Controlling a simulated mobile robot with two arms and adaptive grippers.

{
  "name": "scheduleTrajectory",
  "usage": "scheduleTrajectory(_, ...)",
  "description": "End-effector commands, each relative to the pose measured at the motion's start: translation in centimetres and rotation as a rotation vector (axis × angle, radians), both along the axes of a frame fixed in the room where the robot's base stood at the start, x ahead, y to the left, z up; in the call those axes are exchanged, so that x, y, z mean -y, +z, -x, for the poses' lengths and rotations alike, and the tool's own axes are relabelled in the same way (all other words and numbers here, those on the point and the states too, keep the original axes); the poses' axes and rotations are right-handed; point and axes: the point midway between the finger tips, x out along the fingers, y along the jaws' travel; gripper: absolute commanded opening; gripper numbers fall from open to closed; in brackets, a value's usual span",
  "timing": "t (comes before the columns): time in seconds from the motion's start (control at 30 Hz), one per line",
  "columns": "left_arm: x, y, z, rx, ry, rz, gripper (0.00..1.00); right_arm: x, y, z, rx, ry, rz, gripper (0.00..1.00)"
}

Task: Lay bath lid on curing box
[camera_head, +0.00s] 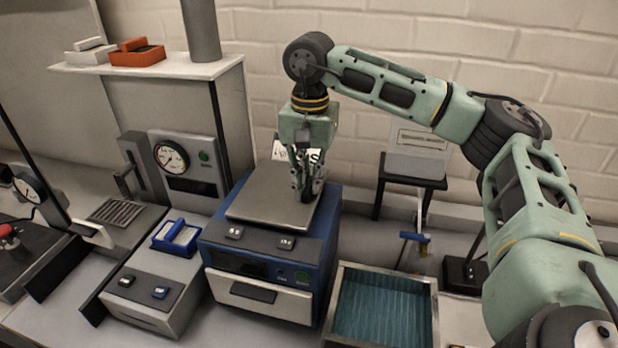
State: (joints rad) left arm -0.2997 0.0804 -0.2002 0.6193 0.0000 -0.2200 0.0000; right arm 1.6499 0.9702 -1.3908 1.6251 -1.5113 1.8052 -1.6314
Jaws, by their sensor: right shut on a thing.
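The bath lid (262,196) is a flat grey plate. It lies over the top of the curing box (327,237), a blue cabinet with a pale front drawer and small buttons, in the middle of the view. The lid looks roughly level; I cannot tell whether it rests fully on the box. My right gripper (306,192) reaches down from above and is shut on the lid near its right side. The fingers hide the part of the lid that they grip. My left gripper is not in view.
An open water bath (383,308) with a metal rim stands right of the box. A grey unit with a blue handle (176,237) stands to the left. A gauge panel (171,157) and a shelf (150,66) are behind left. A small black stand (411,180) is behind right.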

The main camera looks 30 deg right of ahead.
Motion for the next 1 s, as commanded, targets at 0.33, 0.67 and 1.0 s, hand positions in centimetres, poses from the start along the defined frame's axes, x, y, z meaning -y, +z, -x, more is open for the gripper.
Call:
scheduleTrajectory(0.33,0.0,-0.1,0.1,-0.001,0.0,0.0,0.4,0.0,-0.1,0.0,0.0,0.0,0.0,0.3)
scheduleTrajectory(0.67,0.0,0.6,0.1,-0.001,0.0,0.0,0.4,0.0,0.8,0.0,0.001,0.0,0.001,0.3)
scheduleTrajectory(1.0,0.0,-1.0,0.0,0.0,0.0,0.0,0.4,-0.1,7.4,-0.1,0.005,0.002,-0.002,0.3)
